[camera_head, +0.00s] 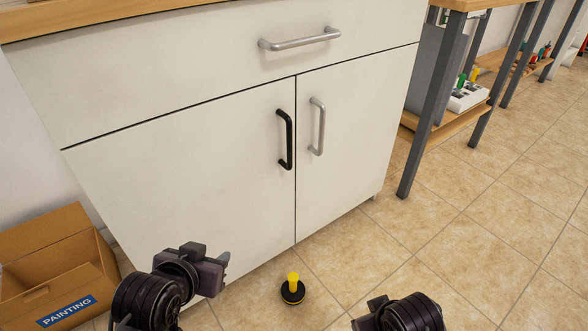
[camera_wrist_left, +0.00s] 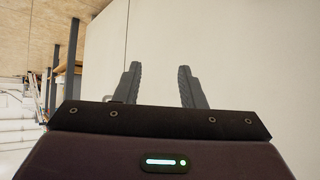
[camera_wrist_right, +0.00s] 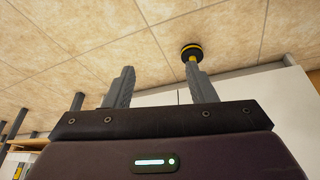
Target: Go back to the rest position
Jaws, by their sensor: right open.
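My left gripper (camera_head: 222,268) is in front of the lower part of the white cabinet in the head view. In the left wrist view its two fingers (camera_wrist_left: 159,85) stand apart with nothing between them. My right arm shows at the bottom of the head view, its fingers not clearly visible there. In the right wrist view the right gripper (camera_wrist_right: 163,85) is open and empty. A black disc with a yellow handle (camera_head: 293,288) stands on the floor between my arms. It also shows beyond the right finger in the right wrist view (camera_wrist_right: 191,51).
The white cabinet (camera_head: 190,150) has closed doors, one black handle (camera_head: 285,139) and one silver handle (camera_head: 317,126), and a closed drawer above. An open cardboard box (camera_head: 45,250) marked PAINTING stands at left. A dark-legged table (camera_head: 432,110) stands at right. Tiled floor is free at lower right.

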